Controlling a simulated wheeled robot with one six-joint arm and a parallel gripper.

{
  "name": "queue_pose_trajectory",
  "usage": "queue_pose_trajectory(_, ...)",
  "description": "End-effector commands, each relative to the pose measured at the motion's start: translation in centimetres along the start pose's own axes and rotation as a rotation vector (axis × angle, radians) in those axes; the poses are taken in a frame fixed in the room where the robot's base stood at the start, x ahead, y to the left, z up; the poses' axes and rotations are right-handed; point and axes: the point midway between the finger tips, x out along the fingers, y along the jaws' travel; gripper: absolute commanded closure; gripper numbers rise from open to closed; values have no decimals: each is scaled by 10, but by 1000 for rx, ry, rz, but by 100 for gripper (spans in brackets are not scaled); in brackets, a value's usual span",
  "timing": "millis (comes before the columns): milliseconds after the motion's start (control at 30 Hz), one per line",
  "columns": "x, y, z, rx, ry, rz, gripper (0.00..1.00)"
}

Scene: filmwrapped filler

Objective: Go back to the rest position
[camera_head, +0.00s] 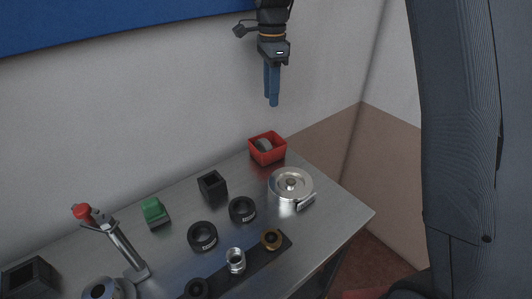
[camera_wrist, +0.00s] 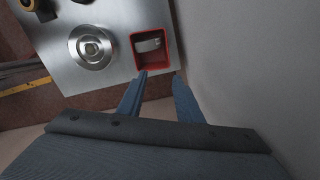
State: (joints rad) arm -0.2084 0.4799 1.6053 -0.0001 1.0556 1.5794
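My gripper (camera_head: 272,100) hangs in the air above the far right end of the metal table, pointing down, with blue fingers. In the wrist view the two blue fingers (camera_wrist: 162,80) stand apart with nothing between them. Below the gripper, a red open box (camera_head: 268,148) sits on the table near the wall. The red box also shows in the wrist view (camera_wrist: 170,58), just beyond the fingertips, with a light grey object (camera_wrist: 149,45) inside it. The gripper is clear of the box and table.
The metal table (camera_head: 335,211) bears a round silver lidded part (camera_head: 290,185), black rings (camera_head: 203,236), a black square holder (camera_head: 212,186), a green block (camera_head: 154,212) and a red-knobbed lever (camera_head: 122,245). A wall stands behind the table. The air around the gripper is free.

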Motion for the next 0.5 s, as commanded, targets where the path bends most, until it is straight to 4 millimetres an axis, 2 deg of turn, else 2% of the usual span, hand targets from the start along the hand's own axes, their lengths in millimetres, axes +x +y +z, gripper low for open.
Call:
queue_pose_trajectory(200, -13, 0, 0, 0, 0, 0, 68)
queue_pose_trajectory(500, -14, 0, 0, 0, 0, 1, 68)
